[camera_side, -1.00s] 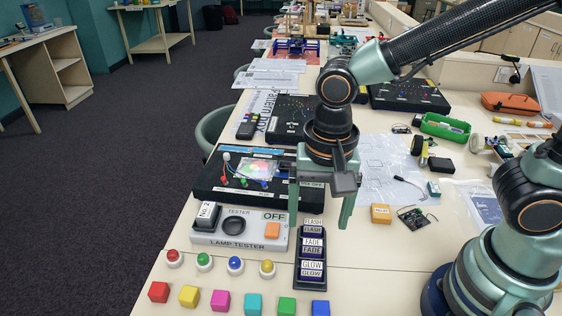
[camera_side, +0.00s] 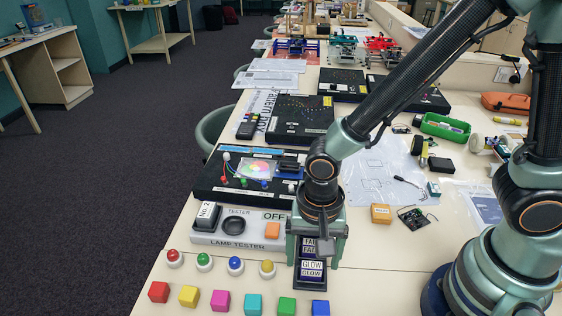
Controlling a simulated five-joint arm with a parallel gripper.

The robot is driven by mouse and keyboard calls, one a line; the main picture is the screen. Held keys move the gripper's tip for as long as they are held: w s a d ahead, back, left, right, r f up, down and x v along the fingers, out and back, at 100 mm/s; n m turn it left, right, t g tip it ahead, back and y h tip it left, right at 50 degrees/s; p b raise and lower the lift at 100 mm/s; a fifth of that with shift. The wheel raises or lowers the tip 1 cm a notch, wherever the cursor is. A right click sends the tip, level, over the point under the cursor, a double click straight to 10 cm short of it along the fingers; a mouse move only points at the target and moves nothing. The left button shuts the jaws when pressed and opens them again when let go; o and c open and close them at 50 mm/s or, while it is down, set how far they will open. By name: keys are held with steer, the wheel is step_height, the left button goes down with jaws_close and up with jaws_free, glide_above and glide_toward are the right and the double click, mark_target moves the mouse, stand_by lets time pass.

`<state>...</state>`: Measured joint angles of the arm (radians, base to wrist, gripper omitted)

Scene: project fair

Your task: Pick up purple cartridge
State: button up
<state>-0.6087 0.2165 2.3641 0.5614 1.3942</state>
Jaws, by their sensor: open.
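No cartridge shows a clear purple colour. A dark rack (camera_side: 311,285) at the front centre holds labelled cartridges. The GLOW cartridge (camera_side: 312,269) is in plain view, and the FADE cartridge (camera_side: 308,248) is partly covered by my gripper. The FLASH place at the far end is hidden behind my gripper. My gripper (camera_side: 314,262) points down over the rack, open, with one finger on each side of it. I see nothing held between the fingers, and cannot tell whether they touch a cartridge.
The lamp tester (camera_side: 238,228) stands close left of my gripper. A black light board (camera_side: 215,180) lies behind it. Coloured blocks, including a magenta one (camera_side: 220,300), line the front. An orange box (camera_side: 381,214) sits to the right. Table is clear right of the rack.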

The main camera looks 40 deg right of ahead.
steer(key=shift+f, duration=1.2)
jaws_close()
steer(key=shift+r, duration=0.15)
